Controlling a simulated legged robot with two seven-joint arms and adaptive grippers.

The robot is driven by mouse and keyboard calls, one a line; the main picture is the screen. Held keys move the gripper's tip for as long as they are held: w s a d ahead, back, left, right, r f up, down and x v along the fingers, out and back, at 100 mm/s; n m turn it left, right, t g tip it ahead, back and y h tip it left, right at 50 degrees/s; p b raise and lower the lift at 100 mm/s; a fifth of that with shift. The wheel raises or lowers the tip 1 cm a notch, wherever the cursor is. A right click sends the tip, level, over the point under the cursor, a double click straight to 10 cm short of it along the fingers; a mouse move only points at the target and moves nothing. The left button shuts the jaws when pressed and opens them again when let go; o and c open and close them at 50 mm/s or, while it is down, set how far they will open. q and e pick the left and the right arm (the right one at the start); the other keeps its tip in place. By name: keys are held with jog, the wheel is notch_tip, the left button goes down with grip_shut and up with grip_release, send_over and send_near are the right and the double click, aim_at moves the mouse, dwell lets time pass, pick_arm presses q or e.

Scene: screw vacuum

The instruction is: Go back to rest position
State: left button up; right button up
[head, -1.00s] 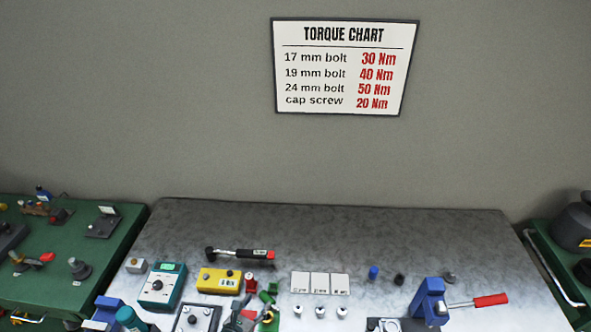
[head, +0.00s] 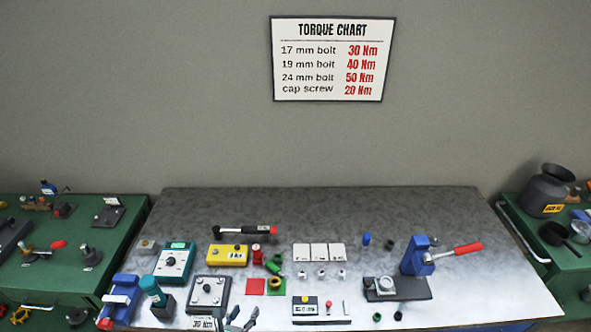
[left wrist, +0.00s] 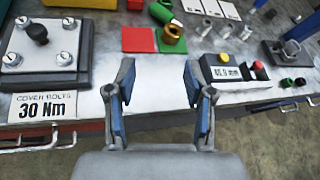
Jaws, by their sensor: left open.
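My left gripper (head: 240,319) shows at the bottom edge of the head view, in front of the workbench (head: 450,300). In the left wrist view, its two blue-padded fingers (left wrist: 158,88) are spread apart with nothing between them. They are over the bench's front edge, with floor showing below. My right gripper is in neither view.
Near the left gripper are a cover plate with bolts (head: 208,291), a red square (head: 255,286), a green square (head: 276,287) and a gauge block (head: 306,305). A blue press with red handle (head: 418,258) stands at right. Green carts (head: 90,245) flank the bench.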

pick_arm(q)
jog(key=s+a+f+n+g+y, duration=0.1)
jog(key=s+a+f+n+g, duration=0.2)
jog(key=s+n, duration=0.65)
jog(key=s+a+f+n+g+y, duration=0.1)
jog(key=s+a+f+n+g, duration=0.2)
jog(key=n, duration=1.1)
jog(key=s+a+f+n+g+y, duration=0.1)
jog(key=s+f+n+g, duration=0.3)
jog(key=s+n, duration=0.55)
notch_tip(320, 180, down, 28)
jog(key=n, duration=0.1)
jog(key=s+a+f+g, duration=0.1)
jog(key=s+a+f, duration=0.2)
jog(key=s+f, duration=1.2)
jog(key=shift+s+y, duration=0.3)
jog(key=shift+s, duration=0.9)
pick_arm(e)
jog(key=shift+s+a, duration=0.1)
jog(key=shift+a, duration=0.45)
pick_arm(q)
jog(key=shift+f, duration=0.1)
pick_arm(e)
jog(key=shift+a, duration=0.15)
